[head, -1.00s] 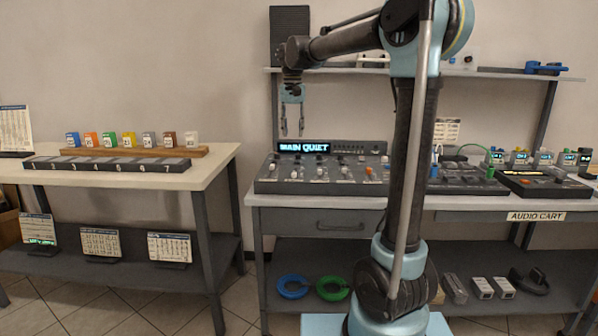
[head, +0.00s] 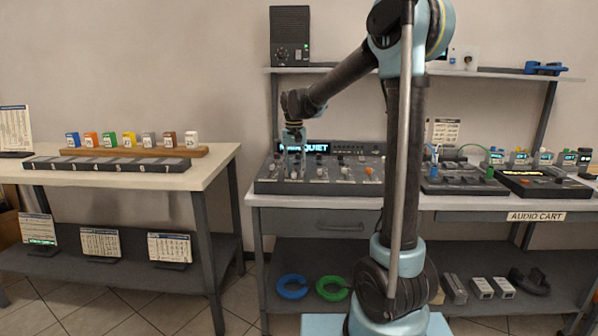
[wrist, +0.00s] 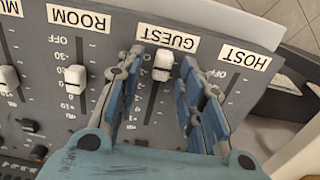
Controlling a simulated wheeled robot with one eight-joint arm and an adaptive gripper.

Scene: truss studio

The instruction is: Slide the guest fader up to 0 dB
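The guest fader's white cap (wrist: 163,62) shows in the wrist view at the OFF end of its slot, beside the GUEST label (wrist: 168,38). My gripper (wrist: 161,58) is open, with one finger on each side of this cap; I cannot tell whether either finger touches it. The right finger reaches toward the HOST strip, and the host cap is not visible. In the head view my gripper (head: 294,160) is down at the left part of the mixer (head: 325,187), and the guest cap is hard to make out there.
In the wrist view, the room fader cap (wrist: 75,76) is left of my gripper, and another white cap (wrist: 8,78) is farther left. The display (head: 318,147) behind the mixer is partly hidden by my gripper. A black box (head: 290,36) stands on the shelf above.

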